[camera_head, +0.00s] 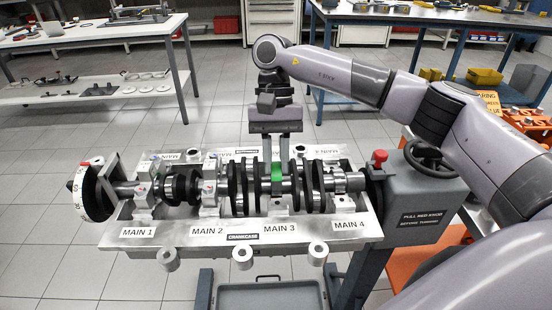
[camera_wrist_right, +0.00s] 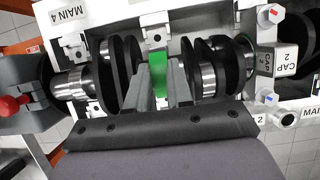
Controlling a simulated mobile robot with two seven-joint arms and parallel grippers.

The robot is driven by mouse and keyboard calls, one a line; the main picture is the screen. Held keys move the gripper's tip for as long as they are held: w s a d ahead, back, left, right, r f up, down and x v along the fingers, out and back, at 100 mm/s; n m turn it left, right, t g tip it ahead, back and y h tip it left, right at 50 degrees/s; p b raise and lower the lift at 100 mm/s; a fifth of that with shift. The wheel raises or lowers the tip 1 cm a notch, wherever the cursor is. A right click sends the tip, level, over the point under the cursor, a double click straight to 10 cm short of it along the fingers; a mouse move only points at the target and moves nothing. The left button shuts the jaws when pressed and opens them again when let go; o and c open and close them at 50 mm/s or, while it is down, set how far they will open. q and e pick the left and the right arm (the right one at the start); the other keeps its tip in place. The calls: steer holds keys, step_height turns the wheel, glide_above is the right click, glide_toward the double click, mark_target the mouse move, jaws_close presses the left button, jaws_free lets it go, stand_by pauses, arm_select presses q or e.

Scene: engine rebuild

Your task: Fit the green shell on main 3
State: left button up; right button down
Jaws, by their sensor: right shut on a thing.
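The green shell (camera_head: 277,171) is at the main 3 journal of the crankshaft (camera_head: 318,182), above the MAIN 3 label (camera_head: 279,228). My right gripper (camera_head: 277,160) points down from above and is shut on the shell. In the right wrist view the green shell (camera_wrist_right: 157,66) shows between my two grey fingers (camera_wrist_right: 160,85), between dark crank webs. Whether it is fully seated cannot be told. My left gripper is not in view.
The crankcase plate (camera_head: 190,236) carries caps at main 1 (camera_head: 144,192) and main 2 (camera_head: 209,196); no cap shows at main 3 or main 4. A red knob (camera_head: 379,157) and handwheel (camera_head: 431,157) stand at the right. Benches are behind, with floor between.

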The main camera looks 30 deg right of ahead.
steer(key=shift+f, duration=0.25)
stand_by(0.4)
steer(key=shift+r, duration=0.3)
stand_by(0.5)
steer(key=c, duration=1.3)
jaws_free()
steer(key=shift+o, duration=0.2)
steer(key=shift+r, duration=0.15)
steer(key=shift+r+p, duration=0.7)
steer(key=shift+r, duration=0.65)
steer(key=o, duration=0.6)
steer(key=shift+c, duration=0.2)
